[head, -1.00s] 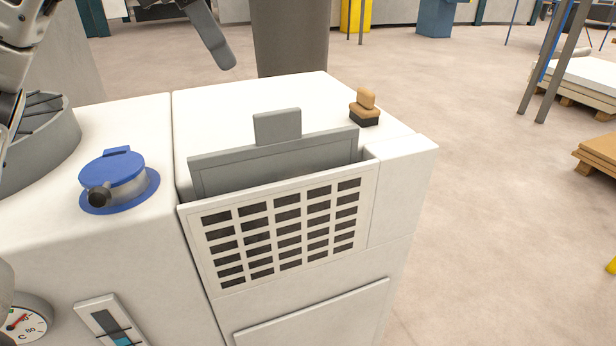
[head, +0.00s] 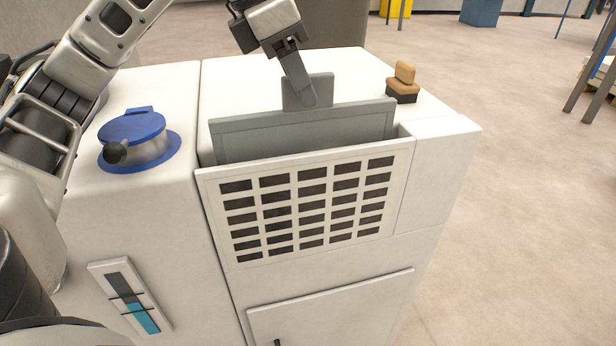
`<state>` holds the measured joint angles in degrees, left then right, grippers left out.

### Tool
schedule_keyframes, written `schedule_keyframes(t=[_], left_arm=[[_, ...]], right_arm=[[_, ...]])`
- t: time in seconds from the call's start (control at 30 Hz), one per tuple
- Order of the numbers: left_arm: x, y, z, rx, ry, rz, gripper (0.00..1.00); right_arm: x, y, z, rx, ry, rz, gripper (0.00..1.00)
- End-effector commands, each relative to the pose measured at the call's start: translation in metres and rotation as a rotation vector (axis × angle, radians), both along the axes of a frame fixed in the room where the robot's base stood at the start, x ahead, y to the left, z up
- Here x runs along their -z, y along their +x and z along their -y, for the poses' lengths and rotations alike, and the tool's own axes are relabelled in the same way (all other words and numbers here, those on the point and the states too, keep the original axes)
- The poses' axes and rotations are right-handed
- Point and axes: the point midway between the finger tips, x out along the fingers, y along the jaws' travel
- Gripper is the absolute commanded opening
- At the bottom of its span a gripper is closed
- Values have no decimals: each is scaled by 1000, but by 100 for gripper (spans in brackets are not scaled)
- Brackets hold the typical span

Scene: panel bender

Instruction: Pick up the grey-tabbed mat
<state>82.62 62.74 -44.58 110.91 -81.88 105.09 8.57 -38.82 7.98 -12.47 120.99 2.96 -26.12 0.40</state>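The grey-tabbed mat (head: 240,140) is a flat grey panel standing upright in a slot behind a slatted white front. Its tab (head: 322,84) sticks up from the middle of its top edge. My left gripper (head: 303,96) comes down from above, with one grey finger in front of the tab, overlapping it in the view. The other finger is hidden, so I cannot tell whether the gripper is open or shut on the tab. The mat's lower part is hidden by the slatted front. My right gripper is not in view.
The slatted front (head: 305,165) belongs to a white cabinet (head: 440,150). A tan-and-black block with a knob (head: 402,85) sits on its top, right of the mat. A blue-lidded round fitting (head: 135,135) stands at left. Open floor lies to the right.

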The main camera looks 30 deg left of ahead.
Motion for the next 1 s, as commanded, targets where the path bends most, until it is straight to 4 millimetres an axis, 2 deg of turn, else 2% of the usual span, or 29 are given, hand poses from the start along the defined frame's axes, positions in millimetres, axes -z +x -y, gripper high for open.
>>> schedule_keyframes(t=[0.1, 0.2, 0.47, 0.5, 0.6, 0.63, 1.0], left_arm=[[19, 4, 5, -1, 1, -4, 36], [28, 8, 8, -1, 0, -1, 36], [33, 9, 9, -1, 0, 0, 36], [33, 9, 9, -1, 0, 0, 34], [32, 9, 9, -1, 0, 0, 6], [32, 9, 9, -1, 0, 0, 0], [30, 10, 9, -1, -1, 2, 0]], right_arm=[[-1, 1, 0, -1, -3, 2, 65], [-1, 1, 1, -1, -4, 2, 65], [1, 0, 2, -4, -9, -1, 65], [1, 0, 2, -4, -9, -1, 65], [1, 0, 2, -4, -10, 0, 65], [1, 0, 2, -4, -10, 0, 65], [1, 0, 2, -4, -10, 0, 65]])
